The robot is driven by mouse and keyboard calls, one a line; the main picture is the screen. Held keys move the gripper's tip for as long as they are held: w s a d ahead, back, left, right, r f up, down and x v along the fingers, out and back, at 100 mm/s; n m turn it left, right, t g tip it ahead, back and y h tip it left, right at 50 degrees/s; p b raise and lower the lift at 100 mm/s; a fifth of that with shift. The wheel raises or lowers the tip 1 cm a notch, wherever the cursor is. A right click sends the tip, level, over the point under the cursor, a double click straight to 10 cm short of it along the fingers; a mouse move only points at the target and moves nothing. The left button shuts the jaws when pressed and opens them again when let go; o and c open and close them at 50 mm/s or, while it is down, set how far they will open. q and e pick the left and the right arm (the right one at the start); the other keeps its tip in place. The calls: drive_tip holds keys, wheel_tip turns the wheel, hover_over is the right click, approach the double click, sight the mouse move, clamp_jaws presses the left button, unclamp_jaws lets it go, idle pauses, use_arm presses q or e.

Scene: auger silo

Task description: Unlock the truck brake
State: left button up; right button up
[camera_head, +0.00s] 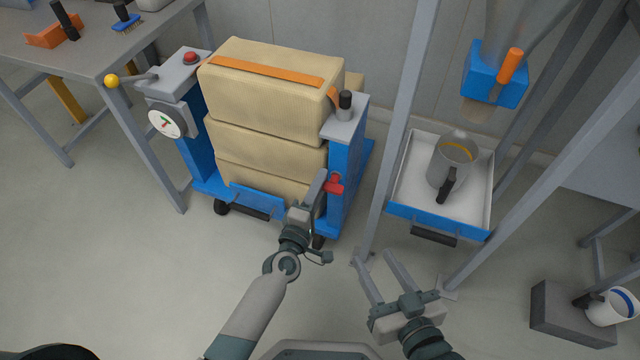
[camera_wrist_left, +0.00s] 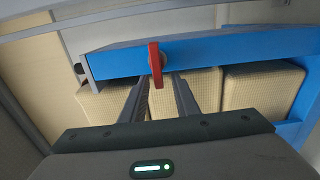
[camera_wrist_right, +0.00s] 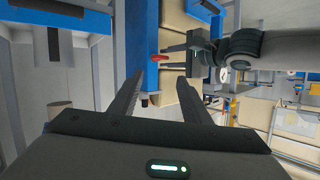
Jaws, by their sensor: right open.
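The blue truck (camera_head: 349,160) carries several stacked tan sacks (camera_head: 265,95). My left gripper (camera_head: 318,188) is close beside that lever. In the left wrist view, the red lever (camera_wrist_left: 156,66) stands upright just ahead of and between the spread fingertips (camera_wrist_left: 160,84); I cannot tell whether they touch it. That gripper is open and holds nothing. My right gripper (camera_head: 374,258) is open and empty in front of the silo frame; the lever also shows in the right wrist view (camera_wrist_right: 160,58).
A silo frame leg (camera_head: 400,120) stands right of the truck. Beside it, a tray (camera_head: 478,215) holds a metal jug (camera_head: 453,160) under a blue valve with an orange handle (camera_head: 510,66). A workbench (camera_head: 150,35) is at left.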

use_arm(q)
drive_tip(key=v, duration=1.7)
drive_tip(key=shift+s, duration=0.15)
use_arm(e)
drive_tip(key=shift+s+d+f+g, duration=0.2)
drive_tip(key=shift+s+f+g, duration=0.05)
drive_tip(key=shift+f+g, duration=0.3)
drive_tip(key=shift+f, duration=0.1)
